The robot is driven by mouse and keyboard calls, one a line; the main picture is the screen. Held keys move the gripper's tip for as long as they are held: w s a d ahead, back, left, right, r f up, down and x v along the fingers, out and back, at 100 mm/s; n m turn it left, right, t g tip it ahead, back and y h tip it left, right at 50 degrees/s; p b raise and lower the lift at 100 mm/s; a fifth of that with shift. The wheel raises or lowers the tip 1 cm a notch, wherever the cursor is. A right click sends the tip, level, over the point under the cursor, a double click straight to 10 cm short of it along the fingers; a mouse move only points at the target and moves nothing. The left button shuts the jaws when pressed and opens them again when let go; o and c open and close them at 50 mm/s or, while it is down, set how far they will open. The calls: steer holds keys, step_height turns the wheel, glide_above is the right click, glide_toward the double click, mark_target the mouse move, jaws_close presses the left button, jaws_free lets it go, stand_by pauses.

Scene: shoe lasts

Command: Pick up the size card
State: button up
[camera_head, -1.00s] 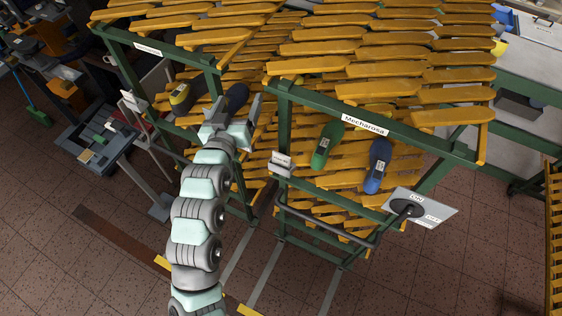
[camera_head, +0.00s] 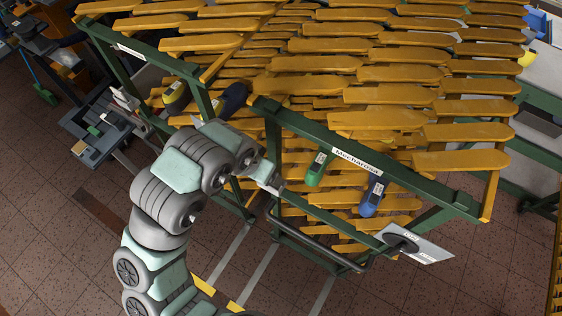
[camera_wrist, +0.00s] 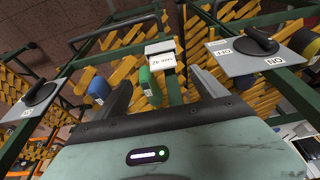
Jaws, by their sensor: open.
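The size card (camera_wrist: 161,52) shows in the wrist view as a small white card with dark print in a grey holder on a green rack post. It is ahead of my gripper (camera_wrist: 160,76), near the middle between the two fingers. The fingers are apart and empty, and the card appears beyond their tips. In the head view my gripper (camera_head: 273,182) is at the front post of the rack, left of the green last (camera_head: 316,168). There the card is hidden or too small to make out by the gripper.
A blue last (camera_head: 371,196) hangs near the green one. A grey sign plate (camera_head: 430,250) with a black disc juts out at right. A second plate (camera_wrist: 262,58) shows at the wrist view's right.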

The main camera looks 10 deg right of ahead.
steer(key=shift+w+b+x, duration=0.15)
steer(key=shift+w+x, duration=0.05)
steer(key=shift+x, duration=2.55)
steer(key=shift+w+b+x, duration=0.15)
steer(key=shift+w+x, duration=0.1)
steer(key=shift+x, duration=2.45)
steer(key=shift+r, duration=0.1)
steer(key=shift+d, duration=0.1)
steer(key=c, duration=1.4)
steer(key=shift+r, duration=0.15)
steer(key=shift+c, duration=0.2)
